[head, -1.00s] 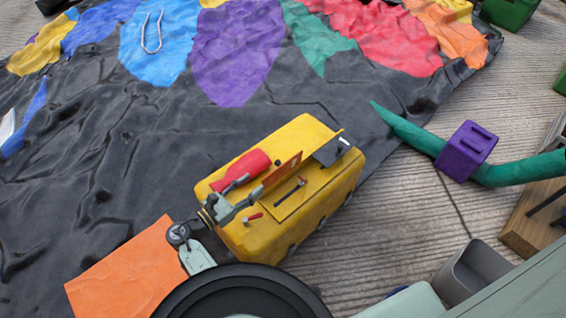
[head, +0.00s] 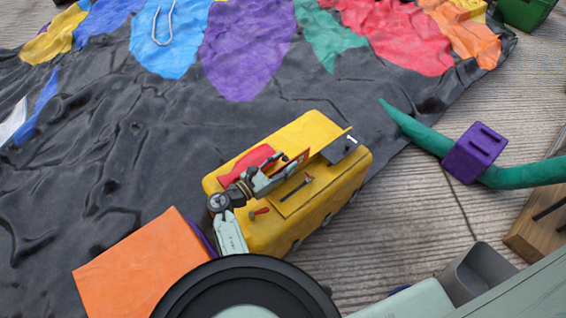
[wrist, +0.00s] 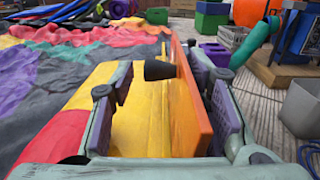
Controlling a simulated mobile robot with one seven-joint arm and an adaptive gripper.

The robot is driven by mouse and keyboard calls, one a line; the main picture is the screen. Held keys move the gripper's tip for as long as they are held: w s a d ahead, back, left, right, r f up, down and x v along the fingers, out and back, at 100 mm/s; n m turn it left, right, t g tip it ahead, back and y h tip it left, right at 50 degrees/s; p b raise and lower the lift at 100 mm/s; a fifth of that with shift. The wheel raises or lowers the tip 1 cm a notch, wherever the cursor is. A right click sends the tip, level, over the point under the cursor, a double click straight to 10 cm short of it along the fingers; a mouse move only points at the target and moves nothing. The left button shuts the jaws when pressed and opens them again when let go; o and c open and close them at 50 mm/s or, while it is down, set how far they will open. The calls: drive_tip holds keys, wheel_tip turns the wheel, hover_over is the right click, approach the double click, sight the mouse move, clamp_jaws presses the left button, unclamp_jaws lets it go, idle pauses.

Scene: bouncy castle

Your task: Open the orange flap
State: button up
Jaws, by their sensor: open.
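The orange flap (head: 293,163) stands up on edge on top of a yellow box (head: 325,205). In the wrist view the flap (wrist: 193,105) runs lengthwise between my two fingers, with a black knob (wrist: 160,69) on its left face. My gripper (head: 275,177) is open around the flap. In the wrist view my gripper (wrist: 168,105) has its left finger apart from the flap, past the knob, and its right finger close to the flap's right face. I cannot tell whether the right finger touches. My arm partly hides the flap in the head view.
An orange-topped block (head: 140,265) lies left. A purple block (head: 475,152) on a green tube stands right. Dark sheeting (head: 110,180) surrounds the box's left.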

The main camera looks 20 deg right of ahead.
drive_tip(key=shift+c, duration=0.2)
clamp_jaws()
idle(0.5)
